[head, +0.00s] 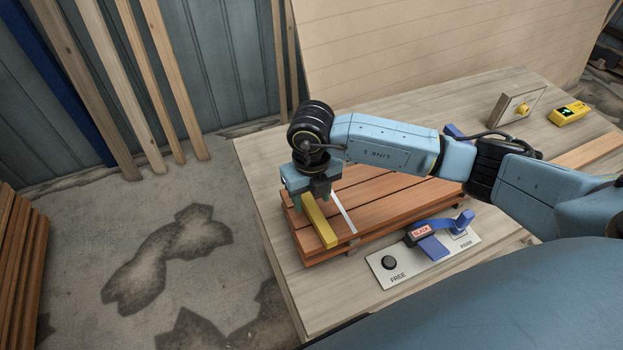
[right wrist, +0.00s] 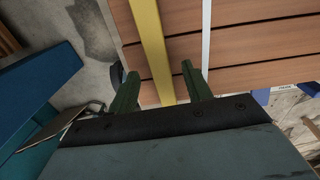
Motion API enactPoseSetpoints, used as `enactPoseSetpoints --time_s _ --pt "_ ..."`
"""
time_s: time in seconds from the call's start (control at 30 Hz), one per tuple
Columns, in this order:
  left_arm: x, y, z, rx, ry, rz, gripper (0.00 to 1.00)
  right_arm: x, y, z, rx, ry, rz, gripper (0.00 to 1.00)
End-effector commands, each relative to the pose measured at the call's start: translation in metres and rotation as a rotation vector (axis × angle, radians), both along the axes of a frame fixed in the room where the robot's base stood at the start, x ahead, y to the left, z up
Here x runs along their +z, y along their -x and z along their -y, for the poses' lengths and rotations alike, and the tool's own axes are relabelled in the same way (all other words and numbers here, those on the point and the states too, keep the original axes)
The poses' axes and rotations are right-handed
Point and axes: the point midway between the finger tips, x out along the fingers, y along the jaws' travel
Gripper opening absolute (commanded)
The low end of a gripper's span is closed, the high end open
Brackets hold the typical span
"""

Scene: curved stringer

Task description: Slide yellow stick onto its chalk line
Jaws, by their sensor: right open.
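The yellow stick (head: 321,228) lies across the reddish-brown slatted boards (head: 385,207) near their left end. The white chalk line (head: 343,212) runs beside it on the right, with a strip of bare board between them. In the right wrist view the yellow stick (right wrist: 149,40) and the white line (right wrist: 206,45) look roughly parallel and apart. My right gripper (head: 311,203) is over the stick's far part, its green fingers open. In the right wrist view the stick passes between the open fingers (right wrist: 160,69), with a gap on each side. My left gripper is not in view.

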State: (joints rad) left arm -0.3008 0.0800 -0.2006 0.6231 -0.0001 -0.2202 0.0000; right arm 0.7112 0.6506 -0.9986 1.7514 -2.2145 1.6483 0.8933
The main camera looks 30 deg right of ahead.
Motion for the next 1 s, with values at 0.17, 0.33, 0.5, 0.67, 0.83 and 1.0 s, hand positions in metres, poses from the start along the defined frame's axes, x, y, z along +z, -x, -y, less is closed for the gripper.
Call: enactPoseSetpoints --time_s 0.17,0.33,0.5,0.67,0.83,1.0 --pt "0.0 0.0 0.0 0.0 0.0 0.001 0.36 -0.016 0.0 0.0 0.0 0.0 0.0 0.49" --pt "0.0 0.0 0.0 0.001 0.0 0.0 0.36 -0.021 0.0 0.0 0.0 -0.001 0.001 0.49" --pt "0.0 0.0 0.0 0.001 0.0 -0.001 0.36 -0.021 0.0 0.0 0.0 0.0 0.001 0.49" --pt "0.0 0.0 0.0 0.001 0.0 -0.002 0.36 -0.02 0.0 0.0 0.0 0.0 0.001 0.31" --pt "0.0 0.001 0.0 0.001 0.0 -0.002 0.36 -0.02 0.0 0.0 0.0 0.0 0.001 0.09" --pt "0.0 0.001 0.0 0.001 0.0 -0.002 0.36 -0.02 0.0 0.001 -0.001 0.0 0.001 0.0"
